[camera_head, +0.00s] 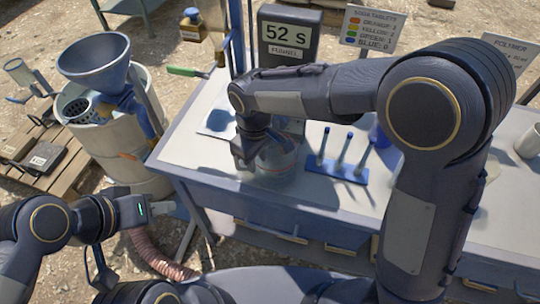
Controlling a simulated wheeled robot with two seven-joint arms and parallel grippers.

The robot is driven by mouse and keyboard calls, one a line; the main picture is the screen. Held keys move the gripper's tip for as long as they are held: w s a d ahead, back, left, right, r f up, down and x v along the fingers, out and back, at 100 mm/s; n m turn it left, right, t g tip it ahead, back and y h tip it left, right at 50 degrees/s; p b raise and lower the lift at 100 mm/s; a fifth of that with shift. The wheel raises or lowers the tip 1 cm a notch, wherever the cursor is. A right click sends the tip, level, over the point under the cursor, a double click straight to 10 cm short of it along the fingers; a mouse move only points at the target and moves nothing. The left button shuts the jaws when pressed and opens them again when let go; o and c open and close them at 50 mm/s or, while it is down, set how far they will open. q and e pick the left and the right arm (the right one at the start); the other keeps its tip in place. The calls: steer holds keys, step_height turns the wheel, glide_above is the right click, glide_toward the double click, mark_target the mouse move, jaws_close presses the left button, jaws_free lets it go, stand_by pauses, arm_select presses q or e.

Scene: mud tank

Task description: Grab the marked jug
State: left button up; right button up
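A clear jug with a reddish line around it (281,163) stands on the table (235,195) near its front left edge. My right gripper (251,158) points down at the jug's left and upper side, and overlaps it in the view. I cannot tell whether its fingers touch the jug; part of the jug's top is hidden behind the gripper. My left gripper (168,208) is low, off the table's left front edge, away from the jug. The gap between its fingers does not show clearly.
A blue rack with upright tubes (340,172) stands right of the jug. Behind are a "52 S" display (288,35) and a tablet sign (372,28). A funnel (95,60) sits over a white barrel (112,150) at left. A white cup (528,141) stands at far right.

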jaws_close()
steer(key=shift+r, duration=0.1)
stand_by(0.3)
